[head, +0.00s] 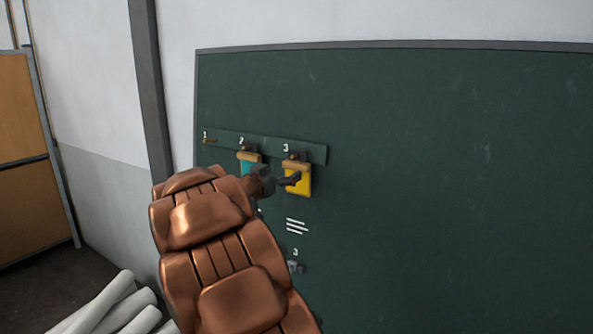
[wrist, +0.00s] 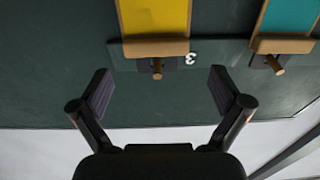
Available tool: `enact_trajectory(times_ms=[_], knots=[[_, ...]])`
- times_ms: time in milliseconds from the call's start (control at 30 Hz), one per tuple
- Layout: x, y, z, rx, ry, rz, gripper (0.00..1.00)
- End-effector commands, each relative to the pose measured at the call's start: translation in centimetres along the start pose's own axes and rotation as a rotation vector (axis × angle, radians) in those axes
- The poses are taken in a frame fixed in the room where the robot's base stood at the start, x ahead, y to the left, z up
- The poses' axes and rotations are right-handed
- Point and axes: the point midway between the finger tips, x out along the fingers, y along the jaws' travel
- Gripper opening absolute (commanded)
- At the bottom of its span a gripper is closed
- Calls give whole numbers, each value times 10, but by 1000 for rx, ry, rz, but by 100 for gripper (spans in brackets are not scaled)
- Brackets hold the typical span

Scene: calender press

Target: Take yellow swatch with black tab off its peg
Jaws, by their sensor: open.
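The yellow swatch (head: 300,183) hangs on the peg under number 3 on a dark green board. In the head view my gripper (head: 277,182) overlaps the swatch's left edge; contact cannot be told.
A teal swatch (head: 249,164) hangs on peg 2 close by on the left, partly behind my gripper. Peg 1 (head: 210,141) is bare. Another small fitting marked 3 (head: 295,267) sits lower on the board. White rolls (head: 112,305) lie at lower left. The board's right side is clear.

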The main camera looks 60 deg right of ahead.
Motion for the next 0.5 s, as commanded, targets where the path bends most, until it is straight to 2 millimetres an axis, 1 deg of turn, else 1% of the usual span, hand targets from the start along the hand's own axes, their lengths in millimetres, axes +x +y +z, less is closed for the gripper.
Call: enact_trajectory(times_ms=[133, 300, 500], knots=[[8, 6, -1, -1, 6, 24, 100], [22, 6, -3, 0, 9, 24, 100], [32, 6, -1, 1, 6, 21, 100]])
